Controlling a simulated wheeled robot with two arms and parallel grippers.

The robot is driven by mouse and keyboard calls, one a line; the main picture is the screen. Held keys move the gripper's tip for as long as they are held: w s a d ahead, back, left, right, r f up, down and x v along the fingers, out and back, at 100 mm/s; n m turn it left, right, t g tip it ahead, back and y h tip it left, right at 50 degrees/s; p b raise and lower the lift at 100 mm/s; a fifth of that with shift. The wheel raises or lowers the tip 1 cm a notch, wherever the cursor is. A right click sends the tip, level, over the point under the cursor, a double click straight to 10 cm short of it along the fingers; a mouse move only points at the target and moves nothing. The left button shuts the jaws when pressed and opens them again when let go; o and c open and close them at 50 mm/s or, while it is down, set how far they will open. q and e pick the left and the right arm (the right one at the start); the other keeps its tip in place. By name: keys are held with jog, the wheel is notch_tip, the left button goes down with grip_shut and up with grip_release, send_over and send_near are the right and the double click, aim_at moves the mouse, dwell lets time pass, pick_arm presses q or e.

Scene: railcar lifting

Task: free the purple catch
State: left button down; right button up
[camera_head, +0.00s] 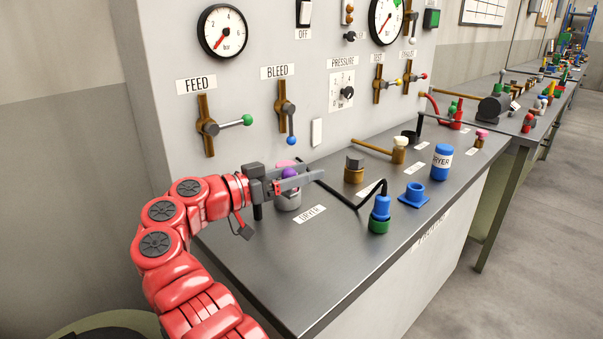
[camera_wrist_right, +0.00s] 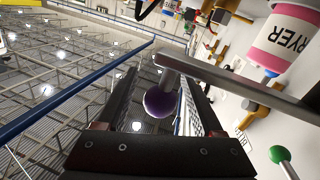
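The purple catch shows as a round purple knob (camera_head: 289,172) in the head view, partly hidden by my right gripper (camera_head: 296,181). In the right wrist view the purple knob (camera_wrist_right: 160,103) sits on a short grey stem beside a grey metal bar (camera_wrist_right: 235,82). My right gripper's fingers (camera_wrist_right: 160,95) stand apart on either side of the knob, with a visible gap on each side. A pink canister (camera_wrist_right: 284,38) with a "DRYER" label is beyond the bar. In the head view its pink top shows just behind the gripper. My left gripper is not in view.
A blue dryer canister (camera_head: 441,161), a blue flanged socket (camera_head: 414,194) and a black bent pipe with a blue and green fitting (camera_head: 379,214) stand on the grey bench (camera_head: 345,255). Feed (camera_head: 226,124) and bleed (camera_head: 288,112) levers project from the panel behind. The front bench top is clear.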

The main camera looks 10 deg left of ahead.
jog(key=shift+r, duration=0.15)
jog(key=s+r, duration=0.2)
jog(key=s, duration=0.6)
jog(key=s+d+r+b, duration=0.1)
jog(key=s+r, duration=0.1)
jog(key=s, duration=0.6)
jog(key=shift+d+r, duration=0.25)
jog(key=shift+r, duration=0.1)
jog(key=shift+w, duration=0.1)
